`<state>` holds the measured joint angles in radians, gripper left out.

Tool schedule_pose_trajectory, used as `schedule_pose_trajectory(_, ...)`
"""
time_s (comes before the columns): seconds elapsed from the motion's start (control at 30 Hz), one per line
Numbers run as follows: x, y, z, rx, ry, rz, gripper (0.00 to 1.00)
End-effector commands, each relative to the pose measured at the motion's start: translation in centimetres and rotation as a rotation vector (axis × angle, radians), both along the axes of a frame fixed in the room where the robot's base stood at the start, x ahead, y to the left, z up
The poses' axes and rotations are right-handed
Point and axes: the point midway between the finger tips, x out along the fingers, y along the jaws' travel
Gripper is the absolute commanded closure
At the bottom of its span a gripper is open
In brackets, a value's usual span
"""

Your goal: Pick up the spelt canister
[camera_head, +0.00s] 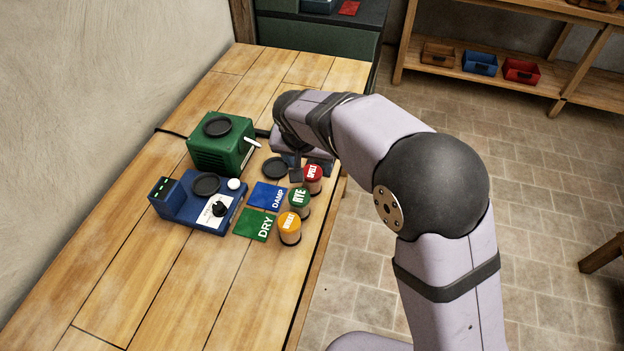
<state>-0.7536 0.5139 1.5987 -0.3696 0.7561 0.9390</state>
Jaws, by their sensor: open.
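The spelt canister (313,180) has a red label and lid and stands upright on the wooden table near its right edge. My gripper (308,172) is open and low over the table at this canister. One dark finger shows just left of the canister. The other finger is mostly hidden, so I cannot tell whether the jaws are around the canister or just behind it.
A green-topped rye canister (299,202) and an orange canister (289,229) stand in front. Blue DAMP (269,195) and green DRY (255,225) cards lie left. A blue scale-like device (190,207) and green machine (222,153) stand farther left. The table's front is clear.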

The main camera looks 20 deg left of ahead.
Motion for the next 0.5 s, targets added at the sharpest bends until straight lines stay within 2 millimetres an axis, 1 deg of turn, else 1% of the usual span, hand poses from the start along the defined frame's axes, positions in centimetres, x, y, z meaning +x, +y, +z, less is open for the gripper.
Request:
schedule_pose_trajectory(0.23,0.7,-0.1,-1.6,-0.002,0.003,-0.001,0.37)
schedule_pose_trajectory(0.5,0.9,-0.1,-2.3,-0.001,0.003,0.0,0.37)
